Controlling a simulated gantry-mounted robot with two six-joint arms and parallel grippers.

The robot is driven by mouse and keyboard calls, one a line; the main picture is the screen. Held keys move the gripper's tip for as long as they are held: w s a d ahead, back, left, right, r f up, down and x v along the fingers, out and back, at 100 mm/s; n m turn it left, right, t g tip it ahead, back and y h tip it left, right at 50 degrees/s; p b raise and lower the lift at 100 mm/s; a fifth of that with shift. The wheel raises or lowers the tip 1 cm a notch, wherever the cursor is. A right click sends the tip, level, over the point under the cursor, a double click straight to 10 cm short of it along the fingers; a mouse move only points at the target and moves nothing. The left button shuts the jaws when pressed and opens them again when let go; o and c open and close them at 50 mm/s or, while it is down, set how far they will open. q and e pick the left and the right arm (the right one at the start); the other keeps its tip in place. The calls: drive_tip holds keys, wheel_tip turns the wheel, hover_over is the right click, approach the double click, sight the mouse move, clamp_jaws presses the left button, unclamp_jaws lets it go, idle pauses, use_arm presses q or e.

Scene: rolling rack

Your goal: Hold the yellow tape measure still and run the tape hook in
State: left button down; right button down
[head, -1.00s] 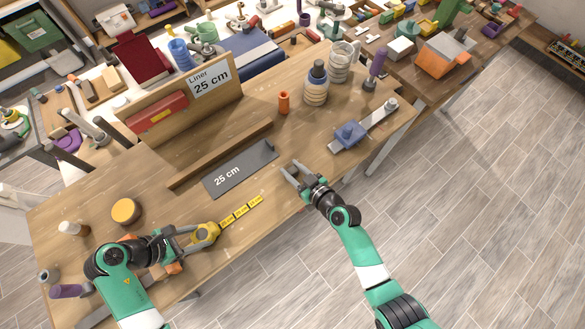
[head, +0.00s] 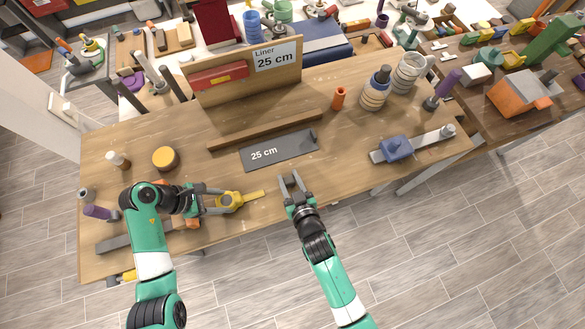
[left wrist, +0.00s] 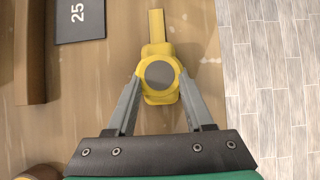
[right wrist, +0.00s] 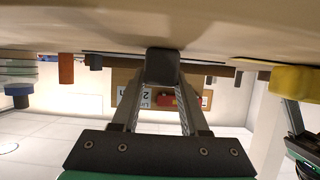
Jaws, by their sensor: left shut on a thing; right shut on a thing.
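The yellow tape measure (head: 229,200) lies near the table's front edge. My left gripper (head: 207,201) is shut on its case, which sits between the fingers in the left wrist view (left wrist: 159,98). A short yellow tape (left wrist: 157,28) sticks out of the case, pointing toward my right gripper in the head view. My right gripper (head: 290,179) is beyond the tape's end, with a visible gap. It is shut on a small dark grey block (right wrist: 162,67) in the right wrist view; I cannot tell whether this is the tape hook.
A dark plate marked 25 cm (head: 290,146) and a wooden strip (head: 262,131) lie behind. A yellow round tin (head: 165,158) stands at the left. A blue clamp-like tool (head: 396,148) lies at the right. The tabletop between the right gripper and that tool is clear.

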sight(262, 193)
drive_tip(key=s+a, duration=0.1)
drive_tip(key=a, duration=0.1)
drive_tip(key=s+a, duration=0.1)
drive_tip(key=a, duration=0.2)
drive_tip(key=s+a, duration=0.1)
drive_tip(key=a, duration=0.2)
drive_tip(key=shift+s+f, duration=0.15)
drive_tip(key=shift+s, duration=0.1)
drive_tip(key=shift+c, duration=2)
unclamp_jaws()
drive_tip(key=v, duration=1.2)
